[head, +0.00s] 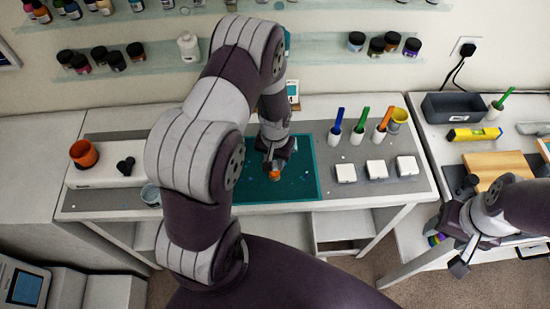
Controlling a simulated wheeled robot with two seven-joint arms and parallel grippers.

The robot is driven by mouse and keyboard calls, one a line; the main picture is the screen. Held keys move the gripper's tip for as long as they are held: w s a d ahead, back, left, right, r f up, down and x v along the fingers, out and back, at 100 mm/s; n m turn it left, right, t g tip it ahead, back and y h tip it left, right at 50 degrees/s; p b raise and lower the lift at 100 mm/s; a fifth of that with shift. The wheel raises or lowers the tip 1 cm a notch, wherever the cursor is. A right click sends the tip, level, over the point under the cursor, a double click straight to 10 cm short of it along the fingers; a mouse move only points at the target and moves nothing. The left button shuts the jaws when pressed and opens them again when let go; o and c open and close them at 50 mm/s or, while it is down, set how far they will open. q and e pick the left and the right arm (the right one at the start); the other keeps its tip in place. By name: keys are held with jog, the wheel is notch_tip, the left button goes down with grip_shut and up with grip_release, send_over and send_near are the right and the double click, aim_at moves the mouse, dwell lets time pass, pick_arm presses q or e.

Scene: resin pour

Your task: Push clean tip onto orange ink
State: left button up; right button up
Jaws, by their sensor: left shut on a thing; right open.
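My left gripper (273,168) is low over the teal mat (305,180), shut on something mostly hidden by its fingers. A small orange piece (275,176) shows at the fingertips; I cannot tell whether it is the orange ink or its cap. No clean tip can be made out. An orange stick (386,117) stands in a white holder at the right of the table, beside a green one (362,120) and a blue one (338,121). My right gripper (449,253) is open at the front edge of the right table.
A clear cup (151,194) is partly behind my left arm.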

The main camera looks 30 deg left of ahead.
pick_arm(q)
jog(key=o, duration=1.6)
jog(key=shift+c, duration=0.2)
notch_tip(320, 180, up, 7)
jog(key=p, duration=0.6)
grip_shut()
jog(key=shift+f, duration=0.1)
dwell(0.7)
